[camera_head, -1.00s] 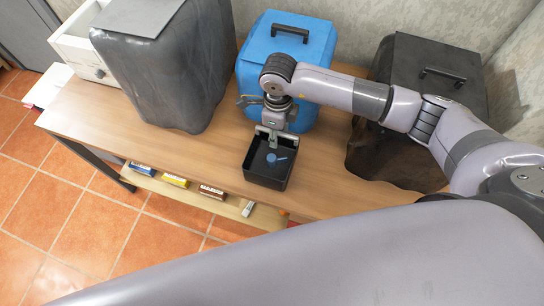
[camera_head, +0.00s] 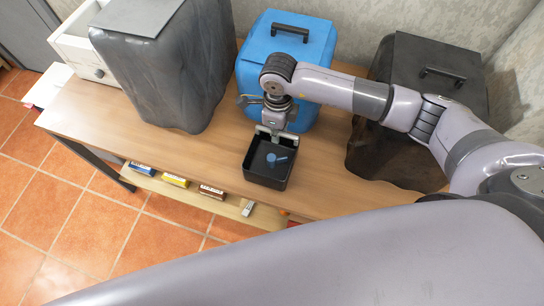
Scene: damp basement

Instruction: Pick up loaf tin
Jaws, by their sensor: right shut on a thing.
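The black loaf tin (camera_head: 266,178) stands on the wooden table near its front edge, open side up. A small blue thing (camera_head: 272,157) lies inside it. My right gripper (camera_head: 270,134) reaches down at the tin's back wall and is shut on that rim. The fingertips are partly hidden behind or against the wall. I cannot tell whether the tin is clear of the table. My left gripper is not in view; a large pale arm link of mine fills the bottom of the view.
A blue covered box with a handle (camera_head: 268,52) stands right behind the gripper. A dark grey lump (camera_head: 165,75) is to the left and a black box (camera_head: 430,75) to the right. A lower shelf (camera_head: 225,205) holds several small boxes. The tabletop left of the tin (camera_head: 130,118) is clear.

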